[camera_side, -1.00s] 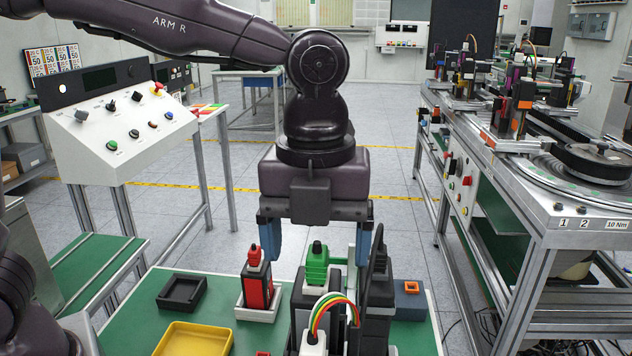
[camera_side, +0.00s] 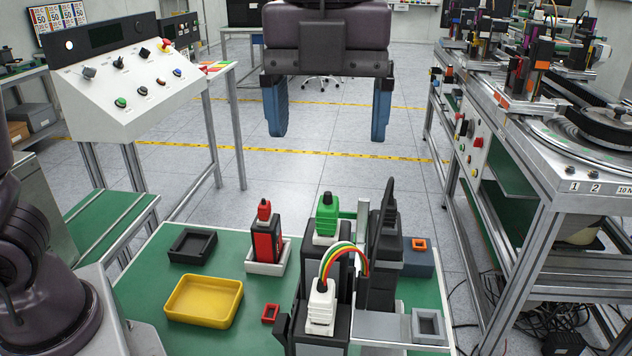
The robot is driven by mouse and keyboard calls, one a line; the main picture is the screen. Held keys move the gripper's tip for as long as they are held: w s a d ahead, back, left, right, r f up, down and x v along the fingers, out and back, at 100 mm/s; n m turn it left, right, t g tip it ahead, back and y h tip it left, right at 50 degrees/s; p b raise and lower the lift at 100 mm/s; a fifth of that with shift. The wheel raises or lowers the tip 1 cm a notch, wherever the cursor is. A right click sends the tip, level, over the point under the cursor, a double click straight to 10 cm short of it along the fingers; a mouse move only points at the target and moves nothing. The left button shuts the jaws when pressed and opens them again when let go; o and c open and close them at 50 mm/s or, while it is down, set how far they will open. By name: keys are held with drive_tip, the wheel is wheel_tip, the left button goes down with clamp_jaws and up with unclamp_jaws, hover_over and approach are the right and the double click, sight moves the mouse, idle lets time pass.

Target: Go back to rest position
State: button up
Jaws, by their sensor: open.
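My gripper (camera_side: 328,108) is at the top of the side view, high above the green work table (camera_side: 215,238). Its two blue fingers are wide apart with nothing between them. Below it, a red and black block (camera_side: 265,240) stands upright in a white tray (camera_side: 268,268). A green connector (camera_side: 326,216) and a white connector with coloured wires (camera_side: 321,305) sit on dark holders. A tall black part (camera_side: 386,250) stands to their right. The upper part of my arm is cut off by the frame's top edge.
A yellow tray (camera_side: 203,301), a black tray (camera_side: 192,246) and a small red frame (camera_side: 270,313) lie on the table's left part. A control panel (camera_side: 125,85) stands back left. A machine bench (camera_side: 540,190) stands at right. Open floor lies behind the table.

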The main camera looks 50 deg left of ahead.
drive_tip(key=shift+w+d+n, duration=0.1)
drive_tip(key=shift+w+n, duration=0.1)
drive_tip(key=shift+n, duration=0.7)
drive_tip(key=f+n, duration=0.1)
drive_tip(key=n, duration=0.2)
drive_tip(key=a+f+n, duration=0.1)
drive_tip(key=n, duration=0.1)
drive_tip(key=shift+s+f+t, duration=0.15)
drive_tip(key=shift+f+t, duration=0.15)
drive_tip(key=s+a+f+n+t, duration=0.2)
drive_tip(key=s+a+n, duration=0.3)
drive_tip(key=a+n, duration=0.3)
drive_tip(key=s+a+f+n+t, duration=0.2)
drive_tip(key=s+a+n, duration=0.4)
drive_tip(key=a+n, duration=0.3)
drive_tip(key=n, duration=0.3)
drive_tip(key=shift+t, duration=0.4)
